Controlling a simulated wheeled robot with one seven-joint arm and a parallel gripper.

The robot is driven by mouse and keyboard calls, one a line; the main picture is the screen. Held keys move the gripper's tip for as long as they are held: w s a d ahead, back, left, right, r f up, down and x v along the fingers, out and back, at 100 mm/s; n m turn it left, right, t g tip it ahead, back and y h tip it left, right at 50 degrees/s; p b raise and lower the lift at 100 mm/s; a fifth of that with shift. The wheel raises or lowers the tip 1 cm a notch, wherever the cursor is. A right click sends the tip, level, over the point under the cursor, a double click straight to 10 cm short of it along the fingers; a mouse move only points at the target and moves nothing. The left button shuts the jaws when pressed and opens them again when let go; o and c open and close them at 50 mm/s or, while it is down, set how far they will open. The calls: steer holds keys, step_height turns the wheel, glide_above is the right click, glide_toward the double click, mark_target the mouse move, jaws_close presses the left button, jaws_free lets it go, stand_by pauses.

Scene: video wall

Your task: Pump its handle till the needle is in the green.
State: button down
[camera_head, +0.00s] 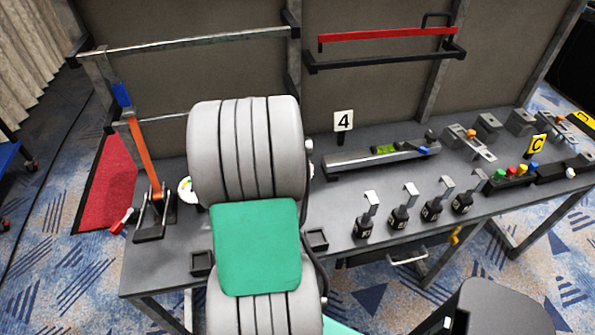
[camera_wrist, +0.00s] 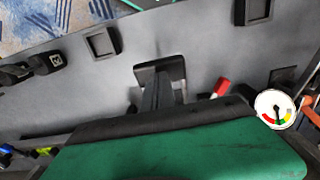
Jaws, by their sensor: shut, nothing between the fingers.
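The pump stands at the table's left end, with a dark base (camera_head: 155,215) and an upright orange lever (camera_head: 146,155) topped by a blue grip (camera_head: 122,95). The round white gauge (camera_head: 185,190) is partly hidden behind my arm in the head view. The wrist view shows the gauge (camera_wrist: 274,108) with red, yellow and green bands along one edge; its needle is too small to read surely. My gripper (camera_wrist: 160,76) is shut and empty above the table, apart from the lever. My arm hides it in the head view.
Small black trays (camera_head: 203,262) (camera_head: 318,238) sit at the front edge. A red-handled piece (camera_wrist: 221,87) lies near my gripper in the wrist view. A red-tipped lever (camera_head: 121,222) projects left of the pump base.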

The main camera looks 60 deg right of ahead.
stand_by(0.5)
steer(key=shift+f+b, duration=3.45)
steer(key=shift+f, duration=1.55)
step_height(320, 180, up, 10)
steer(key=p, duration=0.8)
steer(key=shift+r, duration=0.15)
